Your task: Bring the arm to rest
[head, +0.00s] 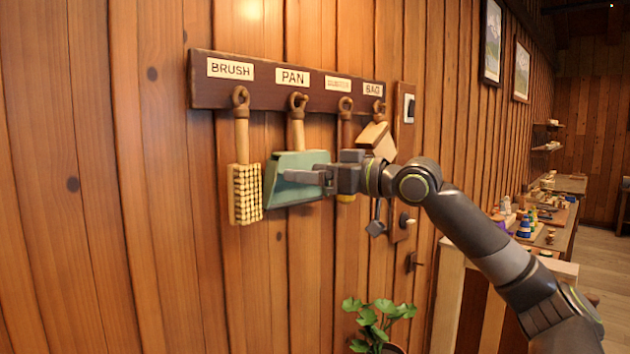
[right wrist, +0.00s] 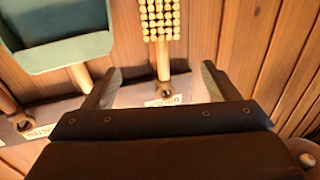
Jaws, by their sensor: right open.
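My right gripper (head: 290,178) is open and empty, its fingers pointing left in front of the teal pan (head: 285,198). I cannot tell how far it stands off the pan. In the right wrist view the fingers (right wrist: 160,72) are spread wide. The brush (right wrist: 160,20) shows beyond them with its handle lined up with the gap, and the pan (right wrist: 62,50) is at upper left. In the head view the brush (head: 245,193) hangs at the left end of the rack. My left gripper is not in view.
The dark rack (head: 330,110) on the plank wall has labels for brush, pan, a blurred third word and bag. A dark-handled tool (head: 346,130) and a tan block-like item (head: 377,140) hang behind my arm. A potted plant (head: 375,322) stands below. The wall at left is bare.

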